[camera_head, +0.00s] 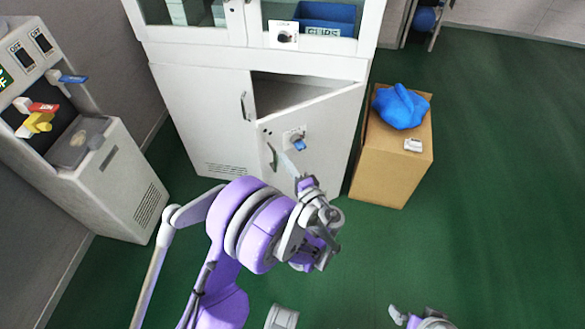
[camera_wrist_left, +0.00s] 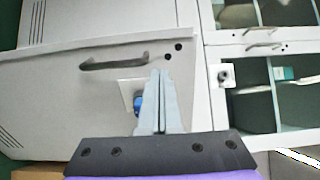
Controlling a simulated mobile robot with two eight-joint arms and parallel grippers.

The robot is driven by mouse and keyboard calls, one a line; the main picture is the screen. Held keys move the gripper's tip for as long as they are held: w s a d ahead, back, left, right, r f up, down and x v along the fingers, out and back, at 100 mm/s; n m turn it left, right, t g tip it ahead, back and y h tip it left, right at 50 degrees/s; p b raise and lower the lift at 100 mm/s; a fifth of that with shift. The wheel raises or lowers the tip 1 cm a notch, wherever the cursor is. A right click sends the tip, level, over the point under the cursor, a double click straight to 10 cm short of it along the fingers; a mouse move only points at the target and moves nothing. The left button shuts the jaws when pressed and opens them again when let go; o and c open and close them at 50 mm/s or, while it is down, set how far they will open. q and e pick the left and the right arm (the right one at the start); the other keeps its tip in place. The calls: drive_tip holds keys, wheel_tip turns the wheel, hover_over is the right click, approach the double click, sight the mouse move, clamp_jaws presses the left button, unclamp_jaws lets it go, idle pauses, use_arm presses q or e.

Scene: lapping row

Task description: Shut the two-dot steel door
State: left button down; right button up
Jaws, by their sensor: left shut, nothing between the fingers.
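The two-dot steel door (camera_head: 325,128) is the right lower door of the pale cabinet and stands ajar, with a dark gap along its top. In the left wrist view the door (camera_wrist_left: 60,95) shows two dark dots near its handle (camera_wrist_left: 115,63). A plate with a blue knob (camera_head: 299,144) is on the door; the knob also shows in the wrist view (camera_wrist_left: 138,103), partly behind the fingers. My left gripper (camera_head: 284,160) is shut and empty in front of the door, between handle and knob; I cannot tell whether it touches. My right gripper (camera_head: 408,317) is cut off at the bottom edge.
The left lower door (camera_head: 205,110) is closed. A cardboard box (camera_head: 385,175) with a blue bag (camera_head: 401,106) and a small white item (camera_head: 413,145) stands right of the cabinet. A grey machine (camera_head: 115,185) stands at left. Green floor (camera_head: 490,190) is clear at right.

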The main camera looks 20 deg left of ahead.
sight(269, 137)
use_arm(q)
drive_tip(key=x, duration=0.8)
drive_tip(key=shift+b, duration=0.35)
drive_tip(key=shift+w+a, duration=0.15)
use_arm(e)
drive_tip(key=shift+f, duration=0.45)
